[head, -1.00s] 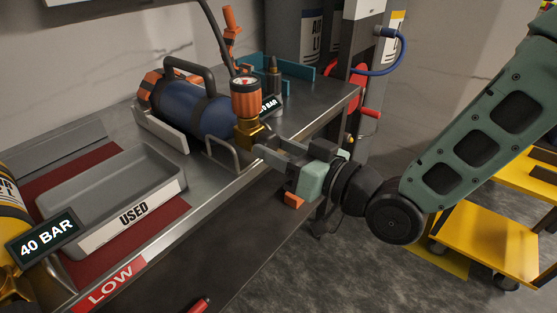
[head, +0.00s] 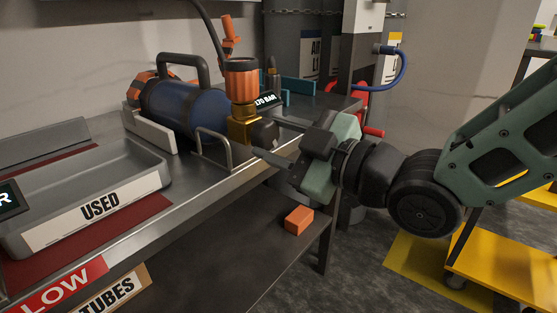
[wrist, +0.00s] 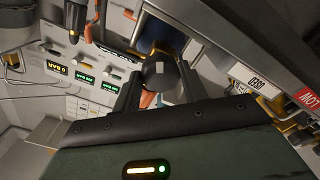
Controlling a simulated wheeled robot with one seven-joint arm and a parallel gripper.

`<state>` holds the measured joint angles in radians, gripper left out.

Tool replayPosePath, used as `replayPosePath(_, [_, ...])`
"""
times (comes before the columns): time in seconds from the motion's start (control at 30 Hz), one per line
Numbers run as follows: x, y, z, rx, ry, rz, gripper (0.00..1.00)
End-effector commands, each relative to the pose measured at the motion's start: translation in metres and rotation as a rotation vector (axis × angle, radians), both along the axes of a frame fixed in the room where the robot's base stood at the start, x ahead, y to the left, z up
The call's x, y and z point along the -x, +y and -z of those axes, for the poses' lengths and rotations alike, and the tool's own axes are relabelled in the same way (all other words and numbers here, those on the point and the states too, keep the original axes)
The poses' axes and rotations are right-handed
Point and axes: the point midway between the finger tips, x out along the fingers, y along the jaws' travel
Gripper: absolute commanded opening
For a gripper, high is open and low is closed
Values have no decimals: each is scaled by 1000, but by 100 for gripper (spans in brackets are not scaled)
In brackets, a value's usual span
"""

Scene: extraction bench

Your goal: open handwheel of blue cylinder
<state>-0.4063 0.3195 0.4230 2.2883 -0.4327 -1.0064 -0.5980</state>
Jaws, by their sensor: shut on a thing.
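The blue cylinder (head: 182,106) lies on its side on the bench, with a black carry handle and orange bands at its far end. The black handwheel (head: 265,132) is on the valve's right side, partly hidden. My gripper (head: 270,138) reaches in from the right, one finger on each side of the handwheel, and is shut on it. In the wrist view the dark, round handwheel (wrist: 160,73) sits between both fingers.
A grey tray marked USED (head: 140,163) stands at the left on the bench. An orange block (head: 298,219) lies on the lower shelf. A yellow cart (head: 500,268) stands at the right.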

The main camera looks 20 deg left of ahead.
Motion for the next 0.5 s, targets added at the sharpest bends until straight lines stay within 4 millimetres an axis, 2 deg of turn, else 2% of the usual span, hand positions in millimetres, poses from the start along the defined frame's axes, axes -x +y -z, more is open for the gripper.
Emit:
replayPosePath(0.03, [0, -1, 7, 18, -42, 1, 20])
replayPosePath(0.5, [0, -1, 7, 190, -454, 1, 20])
